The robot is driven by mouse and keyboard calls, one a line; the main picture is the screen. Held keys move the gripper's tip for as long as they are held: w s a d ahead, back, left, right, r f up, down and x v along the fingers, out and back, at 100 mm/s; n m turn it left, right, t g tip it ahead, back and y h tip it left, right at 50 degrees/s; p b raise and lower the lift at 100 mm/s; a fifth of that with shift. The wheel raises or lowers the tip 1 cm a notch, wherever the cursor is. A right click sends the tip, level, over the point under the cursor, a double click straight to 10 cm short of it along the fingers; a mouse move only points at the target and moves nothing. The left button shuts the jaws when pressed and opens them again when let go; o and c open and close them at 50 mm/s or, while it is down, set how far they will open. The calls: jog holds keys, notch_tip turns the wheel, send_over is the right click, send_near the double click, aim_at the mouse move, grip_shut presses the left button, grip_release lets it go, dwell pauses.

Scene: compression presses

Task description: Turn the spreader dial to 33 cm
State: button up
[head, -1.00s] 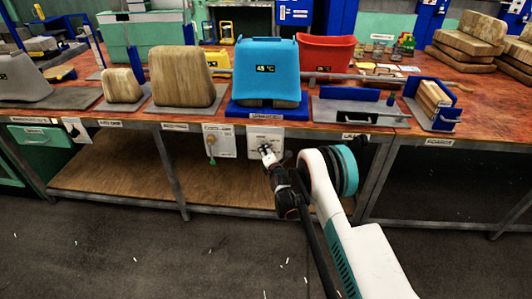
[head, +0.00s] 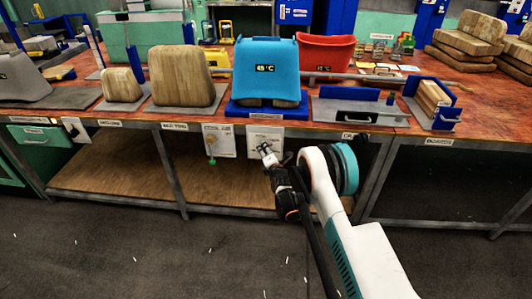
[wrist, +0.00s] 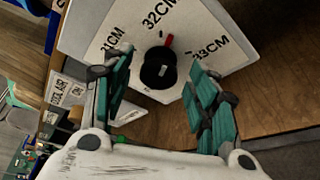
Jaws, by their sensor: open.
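The spreader dial is a black knob (wrist: 157,72) on a white plate (wrist: 100,27) in the wrist view. The plate is marked 31CM, 32CM and 33CM. A red pointer (wrist: 168,41) at the knob's edge points closest to 32CM, leaning slightly toward 33CM. My gripper (wrist: 160,62) is open, with one finger on each side of the knob. I see gaps between the fingers and the knob. In the head view my gripper (head: 267,153) is in front of the plate (head: 264,133) under the table edge and hides the knob.
A blue press (head: 265,65) reading 45 °C stands above the plate. Left of the plate hangs another white panel (head: 222,132) with a green-tipped fitting. A wooden lower shelf (head: 115,180) lies below. The floor in front is open.

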jog(key=v, duration=0.7)
jog(key=s+a+r+n+g+h+p, duration=0.2)
jog(key=s+a+r+n+h+p, duration=0.25)
jog(key=n, duration=0.45)
jog(key=shift+h, duration=0.45)
jog(key=b+x, duration=0.1)
jog(key=x, duration=0.3)
jog(key=b+x, duration=0.2)
jog(key=x, duration=0.2)
jog(key=d+b+x, duration=0.1)
jog(key=x, duration=0.4)
jog(key=shift+f, duration=0.25)
jog(key=c, duration=1)
